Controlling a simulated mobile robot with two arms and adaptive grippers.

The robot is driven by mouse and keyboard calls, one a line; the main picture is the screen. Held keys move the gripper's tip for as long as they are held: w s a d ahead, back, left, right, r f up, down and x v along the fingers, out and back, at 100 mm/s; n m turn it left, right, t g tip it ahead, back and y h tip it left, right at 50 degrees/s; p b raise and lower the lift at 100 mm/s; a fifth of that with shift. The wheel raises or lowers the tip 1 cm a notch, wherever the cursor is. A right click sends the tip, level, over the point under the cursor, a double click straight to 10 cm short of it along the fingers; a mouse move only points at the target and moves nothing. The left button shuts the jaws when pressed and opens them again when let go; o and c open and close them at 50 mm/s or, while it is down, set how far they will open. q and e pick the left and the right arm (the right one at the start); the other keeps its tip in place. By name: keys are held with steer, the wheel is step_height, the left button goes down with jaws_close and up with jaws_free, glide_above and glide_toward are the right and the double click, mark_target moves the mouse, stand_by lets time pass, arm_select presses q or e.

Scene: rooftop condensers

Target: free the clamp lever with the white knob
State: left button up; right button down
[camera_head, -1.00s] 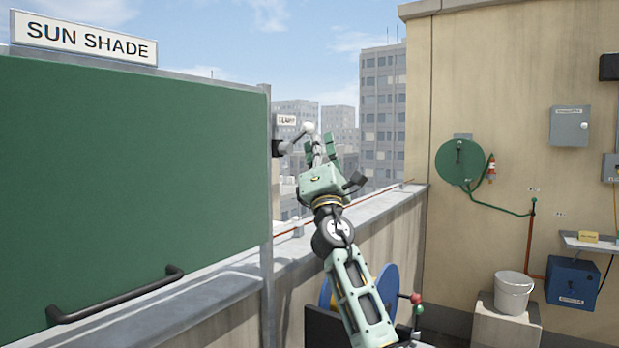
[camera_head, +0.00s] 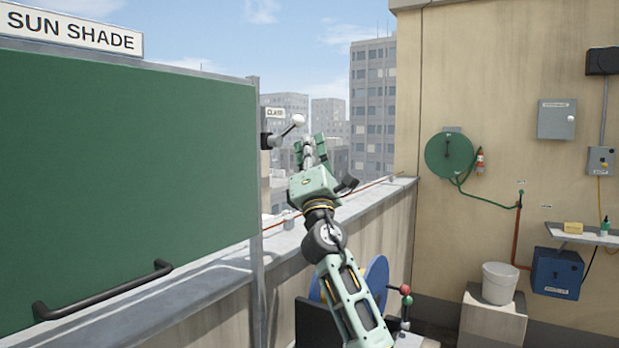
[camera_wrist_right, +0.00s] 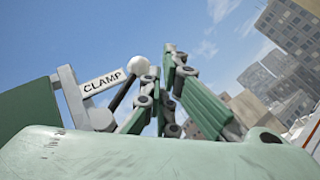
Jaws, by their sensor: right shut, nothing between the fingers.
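The clamp lever (camera_head: 288,131) is a short dark arm beside the sun shade's post, tilted up to the right, with a round white knob (camera_head: 298,121) at its end. In the right wrist view the knob (camera_wrist_right: 138,65) shows just left of the fingers, above the lever's dark arm (camera_wrist_right: 119,96). My right gripper (camera_head: 310,141) is shut and empty, a little below and right of the knob in the head view. Whether a finger touches the lever I cannot tell. The fingers (camera_wrist_right: 168,60) hide part of the space beside the lever. My left gripper is not in view.
The green sun shade (camera_head: 120,170) with a black handle (camera_head: 105,290) fills the left. A CLAMP label (camera_head: 275,113) is above the lever. A parapet (camera_head: 345,220) runs behind my arm.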

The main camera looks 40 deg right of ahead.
steer(key=v, duration=0.9)
steer(key=shift+s+f, duration=0.1)
steer(key=shift+f, duration=0.05)
